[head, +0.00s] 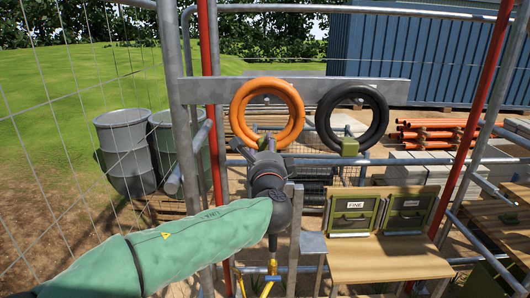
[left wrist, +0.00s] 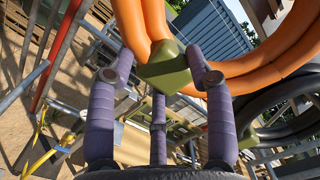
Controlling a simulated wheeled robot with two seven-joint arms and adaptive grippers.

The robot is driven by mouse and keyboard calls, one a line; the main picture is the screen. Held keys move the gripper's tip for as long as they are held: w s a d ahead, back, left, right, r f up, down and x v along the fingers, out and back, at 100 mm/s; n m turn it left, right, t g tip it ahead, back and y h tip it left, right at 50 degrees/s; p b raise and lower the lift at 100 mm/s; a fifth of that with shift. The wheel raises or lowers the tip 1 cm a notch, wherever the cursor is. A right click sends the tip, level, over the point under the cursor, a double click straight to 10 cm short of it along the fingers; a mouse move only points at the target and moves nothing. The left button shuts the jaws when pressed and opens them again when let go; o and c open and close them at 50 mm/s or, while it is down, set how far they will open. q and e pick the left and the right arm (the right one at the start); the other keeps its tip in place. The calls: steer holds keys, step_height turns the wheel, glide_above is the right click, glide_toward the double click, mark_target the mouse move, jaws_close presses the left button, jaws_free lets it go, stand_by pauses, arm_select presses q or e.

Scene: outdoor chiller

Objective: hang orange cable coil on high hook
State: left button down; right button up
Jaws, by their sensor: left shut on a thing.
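The orange cable coil (head: 237,116) is upright in front of a grey horizontal board (head: 200,91) in the head view. Its thick orange loops (left wrist: 240,68) fill the top of the left wrist view. My left gripper (head: 259,148) is at the coil's bottom, its fingers on both sides of an olive block (left wrist: 163,68) on the coil. It is shut on that block. A hook is not clearly visible behind the coil, and I cannot tell whether the coil rests on one. My right gripper is out of view.
A black coil (head: 378,119) with an olive block hangs close to the right on the same board. Scaffold tubes and a red pole (head: 212,130) stand at the left. Two olive boxes, one marked FINE (head: 352,213), stand on a wooden bench (head: 385,262) below.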

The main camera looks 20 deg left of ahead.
arm_select(q)
steer(key=shift+r, duration=0.1)
steer(key=shift+c, duration=2)
jaws_free()
steer(key=shift+o, duration=1.1)
steer(key=shift+f, duration=0.2)
steer(key=shift+o, duration=0.9)
steer(key=shift+f+b, duration=0.65)
steer(key=shift+b, duration=0.4)
steer(key=shift+s, duration=0.1)
